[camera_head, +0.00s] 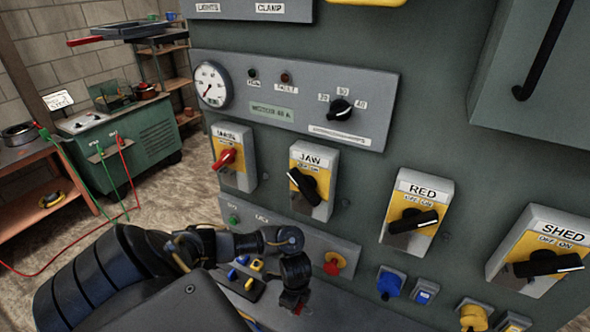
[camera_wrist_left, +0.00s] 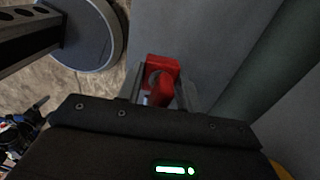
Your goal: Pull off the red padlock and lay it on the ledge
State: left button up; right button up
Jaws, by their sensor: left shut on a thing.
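The red padlock (camera_wrist_left: 162,72) is between the two fingers of my left gripper (camera_wrist_left: 160,88) in the left wrist view, and the gripper is shut on it. In the head view this gripper (camera_head: 294,296) is low in front of the panel, with a small bit of red at its tip. The wrist and fingers hide most of the padlock there. I cannot tell whether it still touches a fitting. A grey ledge (camera_head: 350,318) runs along the panel's bottom edge, partly behind my arm. My right gripper is out of view.
Yellow-plated switches marked JAW (camera_head: 311,180), RED (camera_head: 416,215) and SHED (camera_head: 541,250) stick out from the panel. A red button (camera_head: 333,264) is close to the gripper. Blue and yellow items sit on a dark holder (camera_head: 247,282) beside my arm. A green cabinet (camera_head: 120,140) stands behind left.

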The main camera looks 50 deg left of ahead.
pick_arm(q)
jog(key=shift+d+f, duration=0.1)
jog(key=shift+f, duration=0.45)
jog(key=b, duration=0.3)
send_over(295, 320)
notch_tip(295, 320, down, 5)
jog(key=shift+f, duration=0.15)
jog(key=shift+f+b, duration=0.65)
jog(key=shift+f, duration=0.05)
jog(key=shift+f+b, duration=0.35)
jog(key=shift+f, duration=0.15)
jog(key=o, duration=0.9)
notch_tip(295, 320, up, 10)
jog(key=p, duration=0.3)
jog(key=shift+w+f, duration=0.1)
jog(key=shift+f, duration=0.05)
jog(key=shift+r+p, duration=0.35)
jog(key=shift+r, duration=0.25)
